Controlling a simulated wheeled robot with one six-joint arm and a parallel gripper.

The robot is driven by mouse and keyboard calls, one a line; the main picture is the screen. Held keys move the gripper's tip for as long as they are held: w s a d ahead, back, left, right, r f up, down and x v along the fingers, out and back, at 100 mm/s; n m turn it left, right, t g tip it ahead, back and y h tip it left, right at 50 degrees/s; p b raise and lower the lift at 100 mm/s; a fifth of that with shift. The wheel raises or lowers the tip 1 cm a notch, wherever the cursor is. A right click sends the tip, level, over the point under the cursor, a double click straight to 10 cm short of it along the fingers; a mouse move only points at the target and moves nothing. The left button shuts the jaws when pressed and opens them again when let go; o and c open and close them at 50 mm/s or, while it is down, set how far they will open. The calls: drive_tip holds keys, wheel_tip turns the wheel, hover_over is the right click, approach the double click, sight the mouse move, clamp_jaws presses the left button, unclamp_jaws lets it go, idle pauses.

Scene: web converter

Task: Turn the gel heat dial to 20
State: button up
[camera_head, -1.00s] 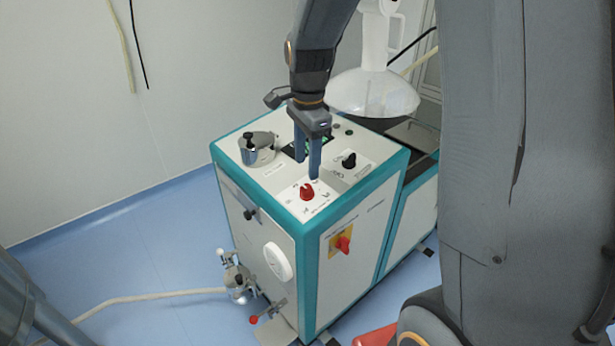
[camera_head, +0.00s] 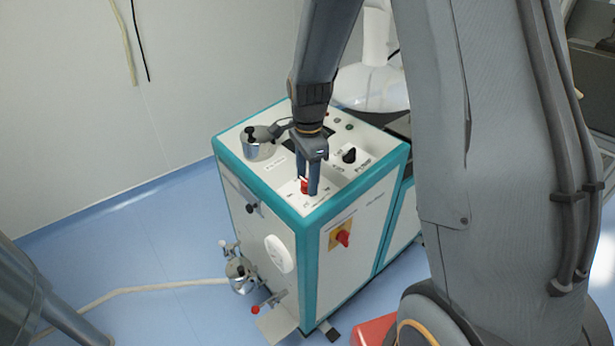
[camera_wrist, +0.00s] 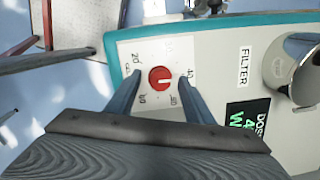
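A red round dial (camera_wrist: 162,79) sits on a white panel with numbers around it, 20 at upper left and 40 at right, in the wrist view. A pale mark on its face looks roughly horizontal. In the head view the red dial (camera_head: 304,186) is partly hidden by my fingers. My gripper (camera_head: 307,188) points down over the machine's top. It is open, with one finger on each side of the dial; in the wrist view my gripper (camera_wrist: 161,76) shows small gaps between fingertips and dial. I cannot tell how far down the fingers reach.
The teal-edged machine (camera_head: 313,220) has a black knob (camera_head: 349,155) right of my gripper and a metal pot (camera_head: 258,146) to the left. A red switch (camera_head: 343,238) on yellow is on its side. A large white funnel (camera_head: 370,88) stands behind.

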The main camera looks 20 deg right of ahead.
drive_tip(key=c, duration=1)
drive_tip(key=n, duration=0.3)
drive_tip(key=n+p, duration=0.1)
drive_tip(key=n, duration=0.2)
drive_tip(key=shift+w+r+n+g+p, duration=0.1)
drive_tip(key=shift+w+n+g+p, duration=0.1)
drive_tip(key=shift+n+g+p, duration=0.15)
drive_tip(key=n+h, duration=0.1)
drive_tip(key=n, duration=0.4)
drive_tip(key=shift+a+g+p, duration=0.15)
drive_tip(key=shift+g+p, duration=0.2)
drive_tip(key=n+h+p, duration=0.1)
drive_tip(key=n, duration=0.6)
drive_tip(key=shift+w+a+n, duration=0.1)
drive_tip(key=shift+a+n, duration=0.05)
drive_tip(key=shift+n, duration=0.1)
drive_tip(key=n, duration=0.3)
drive_tip(key=shift+n+h, duration=0.3)
drive_tip(key=shift+h, duration=0.1)
drive_tip(key=shift+a+n+p, duration=0.1)
drive_tip(key=shift+n+p, duration=0.45)
drive_tip(key=shift+n, duration=1.35)
drive_tip(key=shift+t, duration=0.4)
